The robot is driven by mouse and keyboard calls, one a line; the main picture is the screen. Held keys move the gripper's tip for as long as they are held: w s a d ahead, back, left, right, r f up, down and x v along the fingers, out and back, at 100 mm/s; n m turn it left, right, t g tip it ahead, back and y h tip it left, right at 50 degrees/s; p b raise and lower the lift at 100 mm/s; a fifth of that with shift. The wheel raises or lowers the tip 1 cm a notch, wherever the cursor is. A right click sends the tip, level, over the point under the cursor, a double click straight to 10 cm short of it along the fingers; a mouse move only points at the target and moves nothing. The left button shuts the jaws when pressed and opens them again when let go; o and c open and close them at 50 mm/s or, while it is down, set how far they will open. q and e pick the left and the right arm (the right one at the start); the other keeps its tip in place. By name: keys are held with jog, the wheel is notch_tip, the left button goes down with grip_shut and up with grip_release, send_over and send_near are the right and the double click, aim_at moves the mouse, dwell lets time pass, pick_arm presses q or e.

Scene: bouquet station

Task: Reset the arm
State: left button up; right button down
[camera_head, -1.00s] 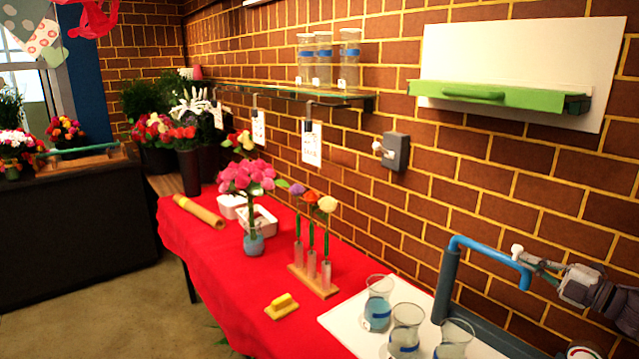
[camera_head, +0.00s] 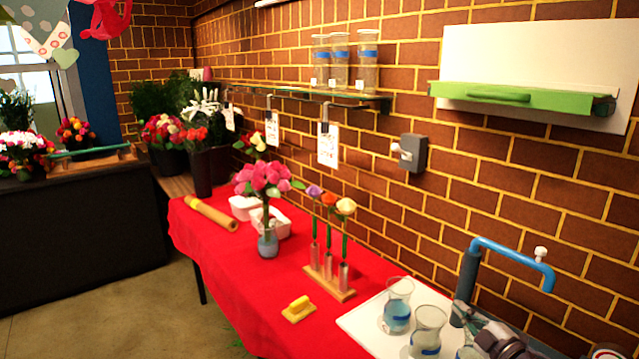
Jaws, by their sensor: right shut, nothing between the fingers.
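My right gripper (camera_head: 465,314) is at the lower right, shut and empty. It is just in front of the faucet's upright post and beside the glass beakers, partly covering the nearest one. The blue faucet (camera_head: 505,252) arches over the white tray, with a white knob (camera_head: 541,253) near its spout end. The gripper is below the spout and apart from the knob. I cannot tell whether it touches the post or a beaker. My left gripper is not in view.
Beakers (camera_head: 397,312) with blue bands stand on the white tray (camera_head: 362,325). A yellow block (camera_head: 299,309), a wooden tube rack (camera_head: 330,285) with flowers and a pink bouquet (camera_head: 264,178) stand on the red cloth (camera_head: 228,265). The brick wall closes off the right.

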jog(key=s+a+f+m+g+h, duration=0.2)
jog(key=s+a+f+m+h, duration=0.15)
jog(key=s+f+m, duration=0.35)
jog(key=s+a+f+m+g+h, duration=0.25)
jog(key=s+a+f, duration=0.25)
jog(key=s, duration=0.4)
jog(key=s+a+f+m+g, duration=0.15)
jog(key=s+g, duration=0.35)
jog(key=s, duration=0.8)
jog(key=s+a+f+m+g, duration=0.1)
jog(key=s+a+m+g, duration=0.2)
jog(key=s, duration=1)
notch_tip(320, 180, down, 27)
jog(key=s+d+g, duration=0.1)
jog(key=g, duration=0.2)
jog(key=s+d+f, duration=0.3)
jog(key=s+f, duration=1.2)
jog(key=s, duration=0.1)
jog(key=shift+s+g, duration=0.35)
